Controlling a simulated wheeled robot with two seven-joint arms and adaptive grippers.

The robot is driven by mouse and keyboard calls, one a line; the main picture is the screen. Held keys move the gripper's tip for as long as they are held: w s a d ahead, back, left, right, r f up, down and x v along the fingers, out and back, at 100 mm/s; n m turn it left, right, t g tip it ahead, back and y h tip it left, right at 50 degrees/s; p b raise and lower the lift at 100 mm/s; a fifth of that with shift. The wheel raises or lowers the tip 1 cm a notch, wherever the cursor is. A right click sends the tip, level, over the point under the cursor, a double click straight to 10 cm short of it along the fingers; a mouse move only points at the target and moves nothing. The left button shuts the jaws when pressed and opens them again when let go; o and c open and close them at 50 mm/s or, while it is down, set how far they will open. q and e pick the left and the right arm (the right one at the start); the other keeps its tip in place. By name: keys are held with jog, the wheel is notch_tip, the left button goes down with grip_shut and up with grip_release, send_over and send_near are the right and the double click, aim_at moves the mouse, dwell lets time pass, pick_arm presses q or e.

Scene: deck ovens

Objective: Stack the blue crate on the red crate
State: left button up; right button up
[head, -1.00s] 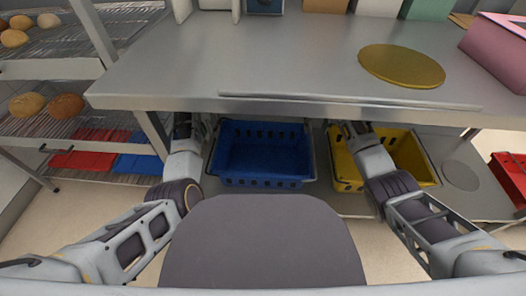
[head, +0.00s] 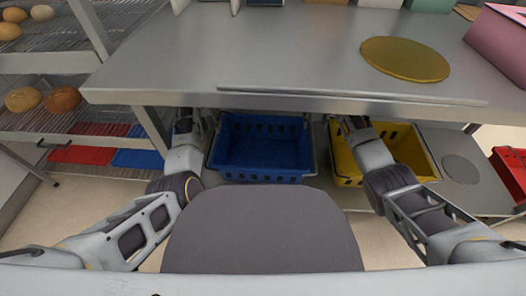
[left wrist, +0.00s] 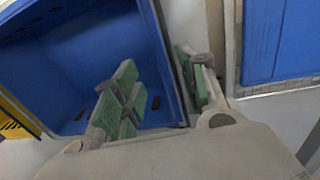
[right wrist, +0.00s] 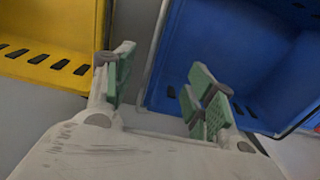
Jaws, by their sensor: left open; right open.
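The blue crate (head: 262,178) sits on the low shelf under the steel table, open side up. My left gripper (head: 193,122) is at its left side, partly hidden under the table edge. In the left wrist view, my open fingers (left wrist: 155,68) lie either side of the crate's side wall (left wrist: 160,50), apart from it. My right gripper (head: 345,124) is at the crate's right side, and its open fingers (right wrist: 163,62) lie either side of that wall in the right wrist view. A red crate (head: 510,172) shows partly at the right edge, cut off by the frame.
A yellow crate (head: 425,155) stands close right of the blue one, behind my right arm. The steel table top (head: 250,60) overhangs the crates. A rack (head: 60,65) with bread, and red and blue items low down, stands left. A grey disc (head: 461,169) lies on the shelf right.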

aim_at(217, 140)
pick_arm(q)
jog(key=shift+s+d+f, duration=0.1)
jog(key=shift+d+f, duration=0.1)
jog(key=shift+f, duration=1.75)
jog(key=shift+w+d+f, duration=0.1)
jog(key=shift+d+f, duration=0.05)
jog(key=shift+f, duration=1.75)
jog(key=shift+s+d+f, duration=0.1)
jog(key=shift+d+f, duration=0.1)
jog(key=shift+f, duration=1.75)
pick_arm(e)
jog(key=shift+f, duration=5.8)
pick_arm(q)
jog(key=shift+c, duration=0.4)
pick_arm(e)
jog(key=shift+c, duration=0.4)
pick_arm(q)
jog(key=c, duration=0.7)
pick_arm(e)
jog(key=c, duration=0.7)
pick_arm(q)
grip_shut()
pick_arm(e)
grip_shut()
